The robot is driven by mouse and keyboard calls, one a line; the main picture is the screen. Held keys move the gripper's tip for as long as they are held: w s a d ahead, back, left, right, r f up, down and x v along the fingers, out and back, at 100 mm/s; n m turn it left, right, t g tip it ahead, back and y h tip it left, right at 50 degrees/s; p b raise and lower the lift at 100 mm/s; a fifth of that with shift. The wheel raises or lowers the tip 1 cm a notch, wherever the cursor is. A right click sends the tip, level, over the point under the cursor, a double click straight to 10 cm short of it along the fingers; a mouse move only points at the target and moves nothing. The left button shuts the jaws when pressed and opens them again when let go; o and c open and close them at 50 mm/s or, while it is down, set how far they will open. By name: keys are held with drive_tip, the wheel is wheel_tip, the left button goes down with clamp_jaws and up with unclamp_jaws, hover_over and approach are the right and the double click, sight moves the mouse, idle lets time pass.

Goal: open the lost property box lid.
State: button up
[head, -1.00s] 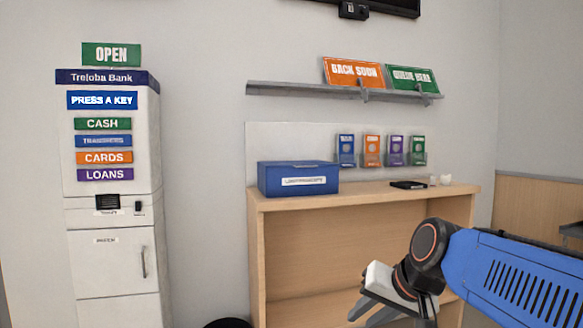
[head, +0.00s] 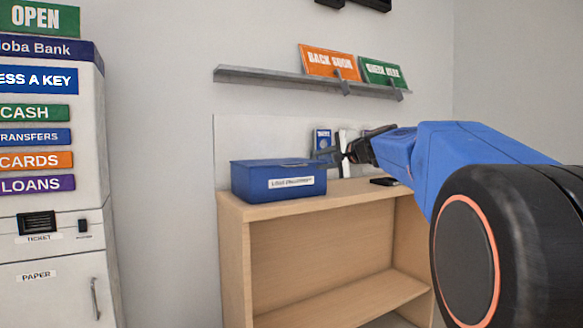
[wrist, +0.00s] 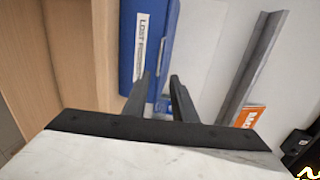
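The blue lost property box (head: 248,187) stands on the left end of the wooden shelf unit, with a white label on its front. Its lid (head: 268,164) looks shut. The box (wrist: 164,30) also shows sideways at the top of the wrist view, its label reading "LOST". My gripper (head: 322,158) is at the right end of the box, about level with the lid. In the wrist view my gripper (wrist: 158,86) has its two fingers apart with nothing between them, pointing toward the box. I cannot tell whether a finger touches the box.
The wooden shelf unit (head: 235,250) carries the box and a dark flat item (head: 384,181). Leaflet holders (head: 322,139) hang on the wall behind my gripper. A grey wall shelf (head: 270,79) with signs is above. A ticket machine (head: 60,245) stands at left.

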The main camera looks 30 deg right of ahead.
drive_tip(key=x, duration=1.6)
drive_tip(key=shift+f, duration=0.1)
clamp_jaws()
